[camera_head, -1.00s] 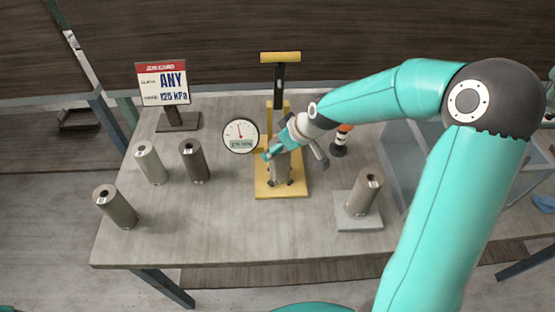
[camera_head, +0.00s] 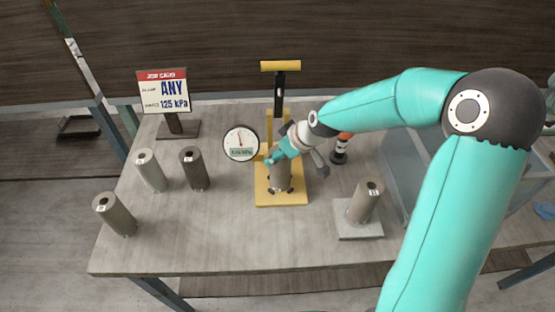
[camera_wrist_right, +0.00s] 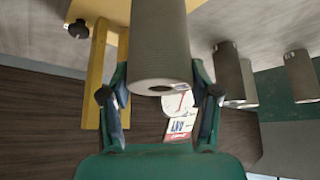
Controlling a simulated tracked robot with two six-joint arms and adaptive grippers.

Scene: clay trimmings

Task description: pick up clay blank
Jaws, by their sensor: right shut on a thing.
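My right gripper (camera_head: 278,157) reaches in from the right and is shut on a grey clay blank (camera_head: 279,175) at the yellow press (camera_head: 268,199). In the right wrist view the blank (camera_wrist_right: 160,45) sits between the two fingers (camera_wrist_right: 161,100), its end with a dark hole facing the camera. I cannot tell whether it touches the press base. Several other grey cylinders stand on the table: one at the front left (camera_head: 116,216), two behind it (camera_head: 151,171) (camera_head: 196,170), and one (camera_head: 363,203) on a pale square pad. My left gripper is out of view.
A round gauge (camera_head: 241,142) is left of the press; its digits are too small to read. A card reading "ANY" and "125 kPa" (camera_head: 164,91) stands behind. A black, white and orange object (camera_head: 341,148) and a clear bin (camera_head: 400,150) are to the right. The table's front middle is clear.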

